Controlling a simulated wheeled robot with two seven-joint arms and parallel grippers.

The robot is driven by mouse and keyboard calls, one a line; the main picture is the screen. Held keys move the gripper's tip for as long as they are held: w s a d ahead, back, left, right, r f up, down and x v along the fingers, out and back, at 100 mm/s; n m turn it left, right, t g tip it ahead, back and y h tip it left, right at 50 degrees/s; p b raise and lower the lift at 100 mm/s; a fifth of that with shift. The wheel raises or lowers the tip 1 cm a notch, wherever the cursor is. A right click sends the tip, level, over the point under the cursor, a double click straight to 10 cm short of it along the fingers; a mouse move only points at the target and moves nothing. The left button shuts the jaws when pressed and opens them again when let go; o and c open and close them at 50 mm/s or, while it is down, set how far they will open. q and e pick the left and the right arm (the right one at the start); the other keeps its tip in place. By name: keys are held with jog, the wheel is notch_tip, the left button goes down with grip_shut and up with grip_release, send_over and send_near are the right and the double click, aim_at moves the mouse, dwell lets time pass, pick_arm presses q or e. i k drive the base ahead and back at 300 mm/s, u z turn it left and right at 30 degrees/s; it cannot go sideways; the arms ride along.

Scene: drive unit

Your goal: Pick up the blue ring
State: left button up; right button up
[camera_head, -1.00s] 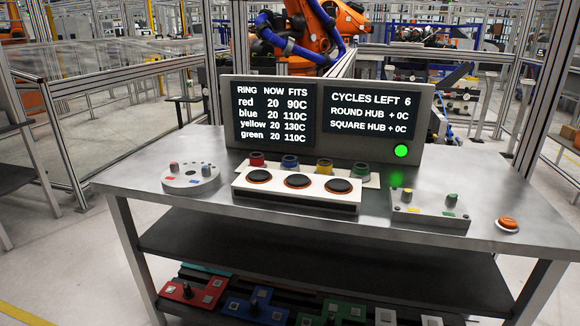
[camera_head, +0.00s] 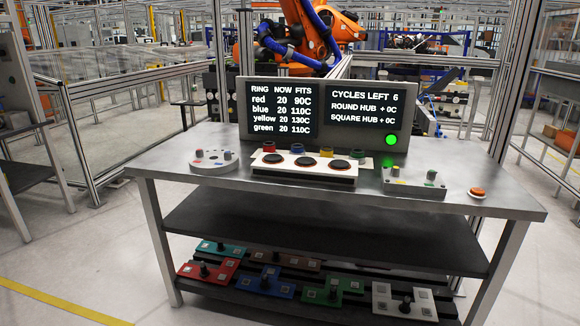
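The blue ring (camera_head: 297,149) stands in a row of coloured rings at the back of the table, behind the white heater block (camera_head: 260,172) and in front of the display panel. The red ring (camera_head: 269,147) is to its left, the yellow ring (camera_head: 326,152) to its right, and the green ring (camera_head: 358,155) at the right end. The blue ring's lower part is partly hidden by the block. Neither of my grippers shows in the view.
The display (camera_head: 245,125) reads blue now 20, fits 110C. A round grey fixture (camera_head: 210,165) stands left, a square one (camera_head: 412,187) right, near an orange button (camera_head: 478,191). The lower shelf (camera_head: 215,291) holds coloured plates. Floor in front is clear.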

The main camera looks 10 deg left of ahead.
aim_at(296, 149)
jog(key=z, duration=0.65)
jog(key=k, duration=0.25)
jog(key=u, duration=1.7)
jog(key=i, duration=1.05)
jog(key=z, duration=0.1)
